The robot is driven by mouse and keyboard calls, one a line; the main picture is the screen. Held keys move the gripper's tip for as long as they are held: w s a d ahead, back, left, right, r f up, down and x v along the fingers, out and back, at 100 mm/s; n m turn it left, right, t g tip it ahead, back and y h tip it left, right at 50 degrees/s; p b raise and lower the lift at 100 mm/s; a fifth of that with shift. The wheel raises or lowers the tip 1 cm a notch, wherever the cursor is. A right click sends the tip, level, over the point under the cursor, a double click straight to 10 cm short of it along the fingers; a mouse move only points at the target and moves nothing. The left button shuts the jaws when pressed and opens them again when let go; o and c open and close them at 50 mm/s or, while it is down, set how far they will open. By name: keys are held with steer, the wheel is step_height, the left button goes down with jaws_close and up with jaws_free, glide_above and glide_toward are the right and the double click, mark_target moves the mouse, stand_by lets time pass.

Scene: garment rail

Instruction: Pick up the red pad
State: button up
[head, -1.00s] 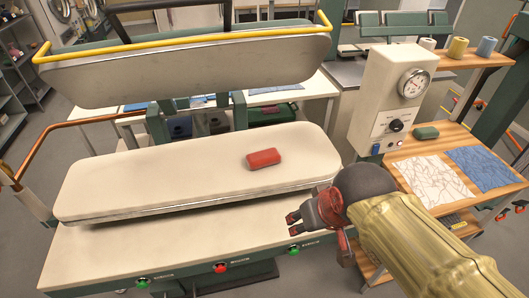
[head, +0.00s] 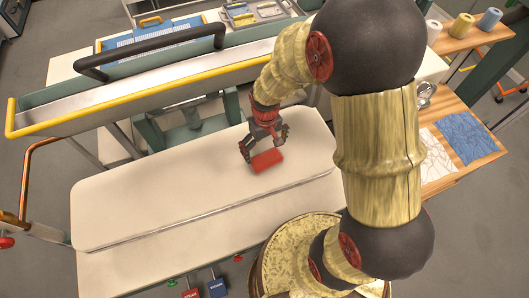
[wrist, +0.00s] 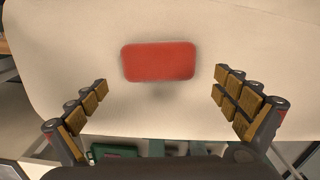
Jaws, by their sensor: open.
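The red pad (head: 267,160) is a small rounded block lying on the cream pressing board (head: 130,205). In the wrist view the red pad (wrist: 159,61) lies flat, a little above the picture's middle. My gripper (head: 262,150) is at the pad, just above it in the head view. In the wrist view my gripper (wrist: 160,100) is open, with its two padded fingers apart on the left and right. The pad lies ahead of and between the lines of the fingers, with bare board around it. I cannot tell exactly how high the fingers are above the board.
The raised press head with a yellow rail (head: 130,105) stands behind the board. A wooden side table (head: 455,110) with white and blue cloths is at the right, partly behind my arm. The board's left part is clear.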

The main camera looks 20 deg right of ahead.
mark_target(266, 158)
step_height(266, 158, down, 7)
steer(key=shift+s+d+f, duration=0.1)
stand_by(0.3)
steer(key=shift+c, duration=0.4)
steer(key=c, duration=0.8)
steer(key=shift+c, duration=0.2)
